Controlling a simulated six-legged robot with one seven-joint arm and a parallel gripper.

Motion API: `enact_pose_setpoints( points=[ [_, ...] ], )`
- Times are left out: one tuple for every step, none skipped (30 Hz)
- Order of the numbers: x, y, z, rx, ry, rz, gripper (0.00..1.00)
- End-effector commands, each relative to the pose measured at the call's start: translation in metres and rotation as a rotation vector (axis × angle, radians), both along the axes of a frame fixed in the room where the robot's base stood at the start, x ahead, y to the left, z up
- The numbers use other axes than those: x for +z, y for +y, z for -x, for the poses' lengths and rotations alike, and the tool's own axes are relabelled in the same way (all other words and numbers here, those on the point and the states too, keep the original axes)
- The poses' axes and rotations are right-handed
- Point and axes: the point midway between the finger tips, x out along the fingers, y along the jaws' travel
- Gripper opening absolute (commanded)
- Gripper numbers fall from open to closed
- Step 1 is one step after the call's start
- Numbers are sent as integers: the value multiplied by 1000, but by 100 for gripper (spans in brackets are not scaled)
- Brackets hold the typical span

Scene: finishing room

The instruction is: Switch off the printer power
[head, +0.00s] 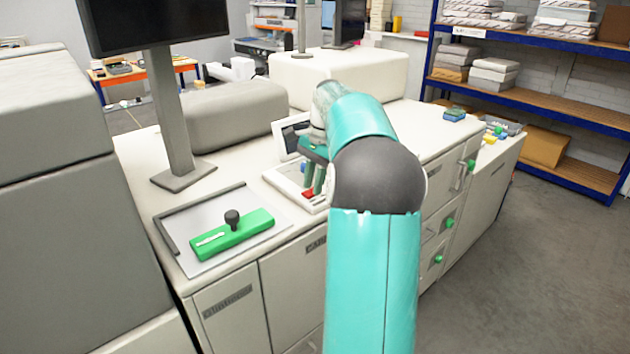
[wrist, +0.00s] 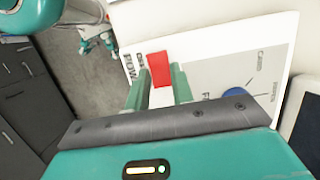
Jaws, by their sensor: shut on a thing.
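The printer is a long white cabinet (head: 136,160) with a pale control panel (head: 277,178) on its top. A red switch (head: 308,194) sits on that panel, at my green fingertips. In the wrist view the red switch (wrist: 158,64) shows between the two fingers of my gripper (wrist: 161,76). My gripper (head: 314,188) points down at the panel and is shut on the red switch. The fingers hide the switch's lower part, so I cannot tell its position. A blue knob (wrist: 234,95) with printed labels sits on the panel (wrist: 213,43) beside the fingers.
A green block with a black knob (head: 232,234) lies on a grey plate left of the panel. A monitor stand (head: 170,115) rises behind it. A small screen (head: 292,137) stands beyond the panel. Green-handled drawers line the front right. Blue shelving (head: 525,85) stands at the back right.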

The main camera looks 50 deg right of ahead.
Motion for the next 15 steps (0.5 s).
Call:
enact_pose_setpoints(
  points=[
    [0, 4, -1, 4, 6, 31, 1],
    [0, 4, -1, 3, 7, 49, 1],
    [0, 5, -1, 3, 9, 68, 1],
    [-1, 5, -1, 2, 11, 80, 1],
    [-1, 5, -1, 2, 12, 90, 1],
    [0, 5, -1, 2, 12, 100, 1],
    [0, 5, -1, 2, 12, 105, 1],
    [0, 5, -1, 2, 12, 107, 1],
    [0, 5, -1, 1, 12, 108, 1],
    [0, 4, -1, 1, 12, 108, 1],
    [0, 4, -1, 1, 12, 108, 1],
    [0, 4, -1, 1, 12, 108, 1],
    [0, 4, -1, 1, 12, 107, 1],
    [0, 4, -1, 1, 12, 107, 1],
    [0, 4, -1, 1, 12, 107, 1]
  ],
)
